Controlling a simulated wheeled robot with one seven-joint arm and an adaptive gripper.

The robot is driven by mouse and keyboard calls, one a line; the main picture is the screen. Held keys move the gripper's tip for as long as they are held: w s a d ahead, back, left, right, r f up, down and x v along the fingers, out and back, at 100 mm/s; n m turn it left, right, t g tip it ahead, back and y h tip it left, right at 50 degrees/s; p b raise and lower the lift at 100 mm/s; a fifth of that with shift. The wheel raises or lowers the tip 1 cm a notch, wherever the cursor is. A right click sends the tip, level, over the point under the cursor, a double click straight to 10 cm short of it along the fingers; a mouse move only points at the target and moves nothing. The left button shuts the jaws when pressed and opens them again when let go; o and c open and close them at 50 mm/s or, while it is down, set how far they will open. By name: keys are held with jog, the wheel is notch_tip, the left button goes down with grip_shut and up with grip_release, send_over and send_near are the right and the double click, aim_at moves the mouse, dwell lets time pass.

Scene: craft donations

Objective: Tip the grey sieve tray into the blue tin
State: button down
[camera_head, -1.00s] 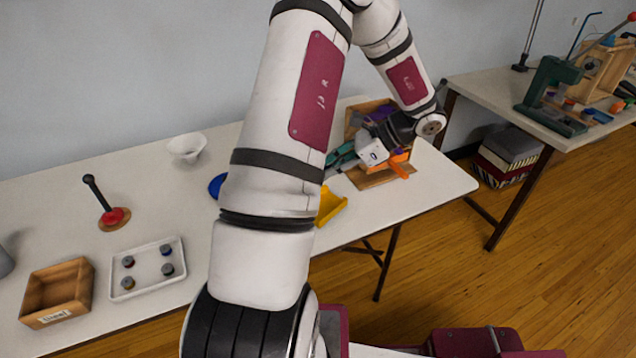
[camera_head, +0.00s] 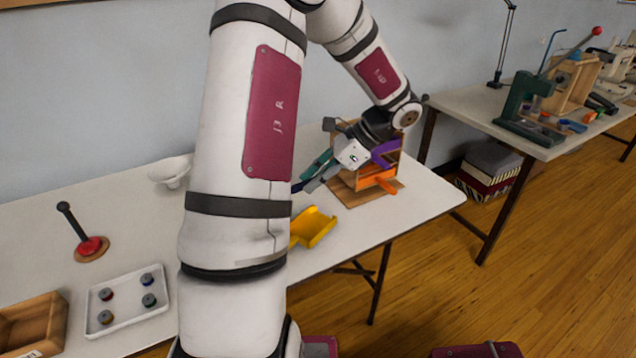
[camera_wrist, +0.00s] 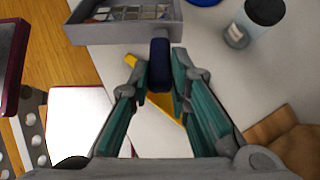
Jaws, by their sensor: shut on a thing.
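My gripper (camera_wrist: 160,75) is shut on the dark blue handle (camera_wrist: 160,62) of the grey sieve tray (camera_wrist: 122,34). The tray has a mesh-like floor and shows at the top left of the wrist view, cut off by the edge. In the head view my gripper (camera_head: 318,166) is at the right part of the table, and my arm hides most of the tray's surroundings. A blue edge (camera_wrist: 205,2), possibly the blue tin, shows at the top of the wrist view. The tin is hidden behind my arm in the head view.
A yellow scoop (camera_head: 312,227) lies below the gripper. A wooden stand (camera_head: 352,195) with orange and purple pieces is close beside it. A dark-lidded jar (camera_wrist: 237,35) stands right of the tray. A white bowl (camera_head: 170,170) and white tray (camera_head: 127,322) are left.

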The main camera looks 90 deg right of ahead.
jog(key=shift+w+r+g, duration=1)
jog(key=shift+r, duration=0.25)
jog(key=shift+w+r+g+p, duration=1.3)
jog(key=shift+w+r+p, duration=0.1)
jog(key=shift+w+r, duration=0.3)
jog(key=w+r+g+p, duration=0.2)
jog(key=w+g, duration=0.3)
jog(key=w, duration=0.4)
jog(key=w+r+g+p, duration=0.2)
jog(key=w+g+p, duration=0.2)
jog(key=w, duration=0.6)
jog(key=shift+w+d+g+p, duration=0.2)
jog(key=shift+w+g+p, duration=0.1)
jog(key=shift+g, duration=0.4)
dwell(1.0)
jog(key=shift+r, duration=0.1)
dwell(1.3)
